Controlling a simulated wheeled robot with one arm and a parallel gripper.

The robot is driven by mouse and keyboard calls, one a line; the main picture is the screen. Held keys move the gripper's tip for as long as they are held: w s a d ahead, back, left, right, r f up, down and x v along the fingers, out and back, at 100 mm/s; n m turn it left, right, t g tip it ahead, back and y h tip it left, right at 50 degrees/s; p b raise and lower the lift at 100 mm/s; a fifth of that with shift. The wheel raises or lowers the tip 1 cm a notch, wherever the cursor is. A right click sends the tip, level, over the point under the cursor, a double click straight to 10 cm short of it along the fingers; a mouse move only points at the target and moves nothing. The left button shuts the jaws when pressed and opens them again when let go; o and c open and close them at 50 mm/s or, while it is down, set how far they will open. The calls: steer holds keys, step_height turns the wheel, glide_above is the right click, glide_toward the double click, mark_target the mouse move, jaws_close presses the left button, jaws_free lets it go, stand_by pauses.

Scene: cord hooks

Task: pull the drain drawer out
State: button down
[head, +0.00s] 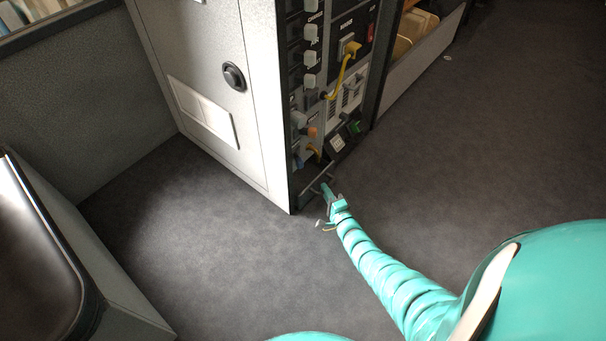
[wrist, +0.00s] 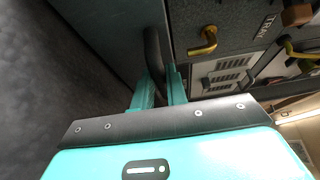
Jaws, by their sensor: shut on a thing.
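The drain drawer (head: 306,193) is at the very bottom of the dark equipment rack, just above the floor. Its dark bar handle (wrist: 152,45) shows in the wrist view, running down between my fingers. My gripper (head: 328,190) is low in front of the rack, at the drawer's handle. In the wrist view my gripper (wrist: 160,88) has its two teal fingers on either side of the bar and is shut on it. The gripped part of the handle is partly hidden by the fingers. I cannot tell how far out the drawer is.
A yellow hook (wrist: 204,42) and a vented light panel (wrist: 228,72) are beside the handle. The rack carries a yellow cord (head: 341,80) and several plugs. A grey cabinet side (head: 205,95) stands left of it. The dark floor (head: 240,270) in front is open.

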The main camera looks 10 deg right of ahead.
steer(key=shift+s+d+p, duration=0.5)
steer(key=shift+s+d, duration=0.25)
steer(key=shift+s, duration=0.25)
steer(key=shift+s+d+p, duration=0.45)
steer(key=shift+s+d, duration=0.25)
steer(key=shift+s, duration=0.25)
steer(key=c, duration=1.2)
jaws_free()
steer(key=shift+c, duration=0.2)
steer(key=shift+s+d+r+p, duration=0.1)
steer(key=shift+s+d+p, duration=0.3)
steer(key=shift+s+d, duration=0.7)
steer(key=shift+s+d+f, duration=0.2)
steer(key=shift+s+d, duration=0.15)
steer(key=shift+s, duration=0.4)
steer(key=shift+s+d+r, duration=0.1)
steer(key=shift+s+d, duration=0.35)
steer(key=shift+s, duration=0.05)
